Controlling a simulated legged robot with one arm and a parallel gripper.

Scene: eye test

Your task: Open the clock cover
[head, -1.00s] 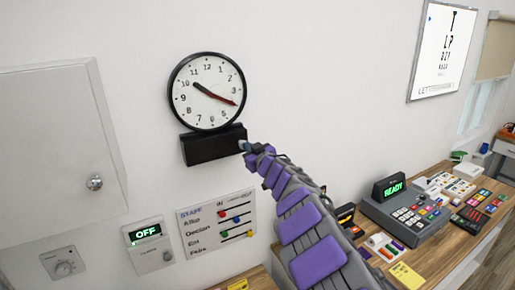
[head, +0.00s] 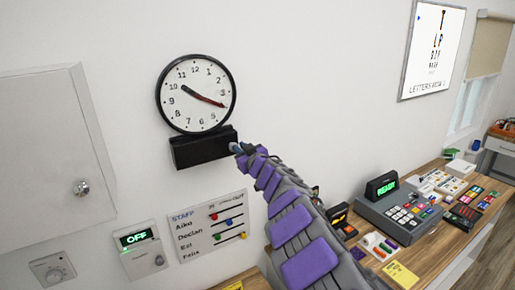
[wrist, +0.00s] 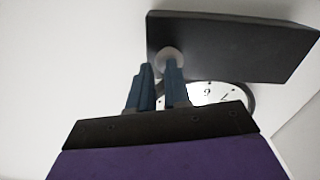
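The round wall clock (head: 196,94) has a black rim, a white face and dark and red hands. A black box (head: 203,148) is mounted right below it. In the wrist view the box (wrist: 240,45) fills the upper right, with a round grey knob (wrist: 169,54) on it. Part of the clock (wrist: 215,93) shows behind my gripper. My gripper (head: 237,148) is at the box's right end in the head view. In the wrist view its two blue fingers (wrist: 159,68) stand a narrow gap apart, the right tip overlapping the knob. Whether they touch it, I cannot tell.
A white cabinet (head: 45,150) with a round knob is on the left wall. Below are an "OFF" panel (head: 140,248) and a staff board (head: 210,230). A wooden counter (head: 425,262) at right holds a "READY" console (head: 385,210). An eye chart (head: 433,50) hangs above.

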